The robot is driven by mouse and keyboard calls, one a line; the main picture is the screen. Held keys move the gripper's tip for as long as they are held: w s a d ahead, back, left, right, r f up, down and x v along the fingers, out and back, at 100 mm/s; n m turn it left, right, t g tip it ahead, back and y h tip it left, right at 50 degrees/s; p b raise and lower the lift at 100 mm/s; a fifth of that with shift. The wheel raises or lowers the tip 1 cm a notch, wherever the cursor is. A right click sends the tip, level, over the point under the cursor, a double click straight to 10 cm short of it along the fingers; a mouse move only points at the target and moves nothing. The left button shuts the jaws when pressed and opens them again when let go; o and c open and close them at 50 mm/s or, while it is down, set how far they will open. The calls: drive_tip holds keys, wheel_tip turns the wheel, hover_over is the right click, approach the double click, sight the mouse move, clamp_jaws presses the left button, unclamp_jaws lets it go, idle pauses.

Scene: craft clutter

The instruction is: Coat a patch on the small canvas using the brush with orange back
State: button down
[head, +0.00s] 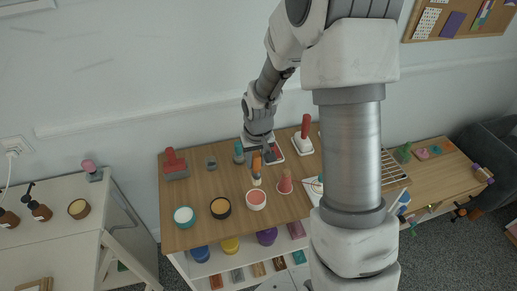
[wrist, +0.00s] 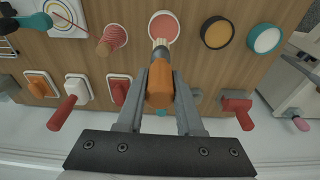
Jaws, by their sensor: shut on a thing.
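My gripper (wrist: 160,68) is shut on the brush with the orange back (wrist: 160,85). The brush points away from the palm, and its pale bristles overlap the near edge of the coral paint pot (wrist: 164,27) in the wrist view. In the head view the brush (head: 257,166) hangs below my gripper (head: 261,154), just behind the coral pot (head: 256,200). I cannot tell whether the bristles touch the pot. A white sheet or canvas with coloured rings (wrist: 68,18) lies at the upper left of the wrist view; my arm partly hides it in the head view.
A ribbed coral cone (wrist: 108,42) stands between the pot and the sheet.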

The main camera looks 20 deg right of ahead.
sight(256, 178)
drive_tip(key=shift+s+a+r, duration=0.1)
drive_tip(key=shift+s+a, duration=0.2)
drive_tip(key=shift+s, duration=0.3)
wheel_tip(256, 178, down, 7)
drive_tip(key=b, duration=0.5)
drive_tip(key=shift+r+b, duration=0.2)
drive_tip(key=shift+b, duration=0.15)
drive_tip(key=shift+f, duration=0.1)
drive_tip(key=shift+f+b, duration=0.2)
drive_tip(key=shift+b, duration=0.1)
drive_tip(key=shift+f+b, duration=0.35)
drive_tip(key=shift+f, duration=0.1)
idle(0.4)
drive_tip(key=shift+b, duration=0.45)
idle(1.9)
idle(0.5)
